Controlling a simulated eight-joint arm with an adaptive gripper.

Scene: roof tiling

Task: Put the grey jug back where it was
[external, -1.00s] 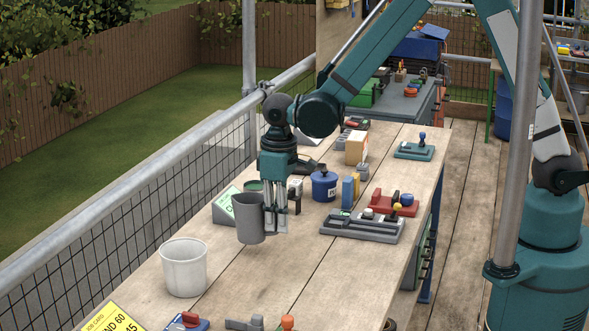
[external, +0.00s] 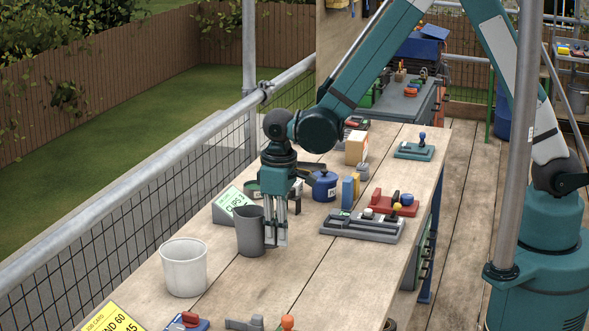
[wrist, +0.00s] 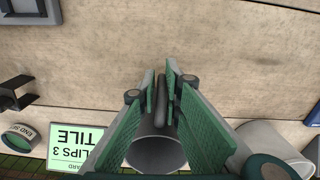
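The grey jug (external: 249,232) is upright at the left side of the workbench (external: 262,278). My gripper (external: 276,242) is just right of it, pointing down, with its fingers on the jug's handle side. In the wrist view, my gripper (wrist: 161,78) has its two green-padded fingers closed around the upright handle, and the jug (wrist: 156,152) shows below with its round opening. The jug's base looks at or very near the bench top; I cannot tell whether it touches.
A white bucket (external: 183,270) stands close in front-left of the jug. A green-faced card stand (external: 229,203) is just behind it. A blue pot (external: 324,187) and a grey fixture block (external: 362,226) stand to the right.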

